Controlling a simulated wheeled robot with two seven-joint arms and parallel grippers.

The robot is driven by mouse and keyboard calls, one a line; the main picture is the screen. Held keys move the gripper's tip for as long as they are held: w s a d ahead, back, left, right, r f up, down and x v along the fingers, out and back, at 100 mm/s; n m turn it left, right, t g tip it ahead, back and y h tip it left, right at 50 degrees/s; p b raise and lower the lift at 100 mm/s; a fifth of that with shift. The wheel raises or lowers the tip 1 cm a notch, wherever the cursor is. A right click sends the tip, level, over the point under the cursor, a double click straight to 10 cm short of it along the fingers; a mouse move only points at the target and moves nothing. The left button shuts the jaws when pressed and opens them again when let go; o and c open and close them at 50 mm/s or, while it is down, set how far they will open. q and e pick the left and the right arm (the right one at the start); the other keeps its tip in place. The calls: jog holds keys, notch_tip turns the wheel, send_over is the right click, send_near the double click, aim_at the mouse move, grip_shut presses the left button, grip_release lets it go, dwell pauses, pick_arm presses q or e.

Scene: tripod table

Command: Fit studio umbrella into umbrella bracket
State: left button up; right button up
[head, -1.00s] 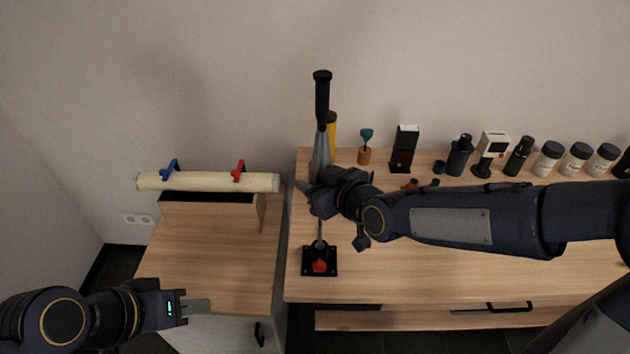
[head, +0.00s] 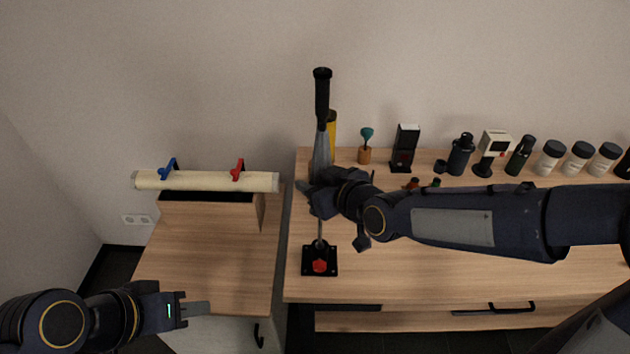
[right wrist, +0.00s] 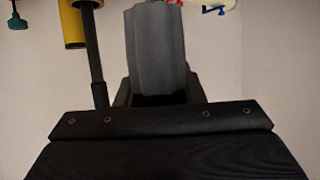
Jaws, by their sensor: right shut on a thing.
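The studio umbrella (head: 321,150) is upright in the head view, with a black handle on top and a grey folded canopy below. My right gripper (head: 312,190) is shut on it around the lower canopy and hides part of it. A thin rod shows below the gripper, directly above the umbrella bracket (head: 308,270), a black plate with a red knob on the desk. I cannot tell whether the umbrella's lower end is inside the bracket. My left gripper (head: 195,308) is low at the left, away from both; its finger opening is unclear.
A yellow cylinder (head: 332,125) stands just behind the umbrella. Several bottles, jars and small devices line the back of the desk (head: 440,280). A cream roll (head: 205,181) with blue and red clamps lies across the lower left cabinet's stand. The desk front is clear.

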jog(key=shift+f+b, duration=3)
jog(key=shift+b, duration=0.15)
jog(key=o, duration=1.1)
jog(key=v, duration=0.7)
jog(key=shift+s+d+r, duration=0.2)
jog(key=shift+s+d, duration=0.05)
jog(key=shift+s, duration=0.05)
